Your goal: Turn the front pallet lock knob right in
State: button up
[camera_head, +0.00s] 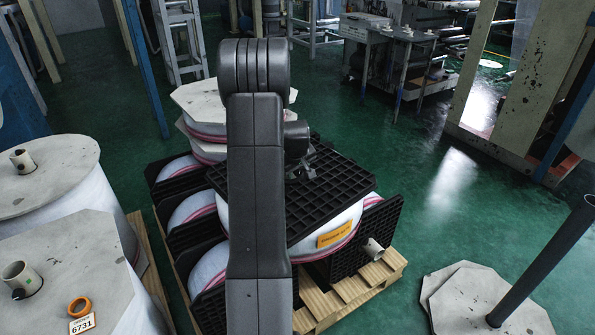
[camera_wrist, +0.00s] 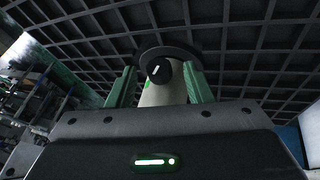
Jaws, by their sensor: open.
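In the wrist view, a round black knob (camera_wrist: 163,76) with a short white mark sits on the end of a pale tube (camera_wrist: 162,97). A small green mark shows beside the knob, at its lower left. A dark round flange (camera_wrist: 168,52) and a black grid panel lie behind it. My gripper (camera_wrist: 159,68) is open, with one green finger on each side of the knob and tube. I cannot tell whether the fingers touch either. In the head view, my gripper (camera_head: 301,172) is over the black grid top (camera_head: 345,182) of a pallet stack; my arm hides the knob there.
Large wrapped film rolls (camera_head: 60,180) stand at the left; an orange ring (camera_head: 78,307) and a 6731 tag (camera_head: 82,324) lie on one. A wooden pallet (camera_head: 345,293) bears the stack. A dark pole (camera_head: 545,262) rises at the right.

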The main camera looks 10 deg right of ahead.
jog(key=shift+w+f, duration=0.1)
jog(key=shift+f, duration=0.15)
jog(key=c, duration=1)
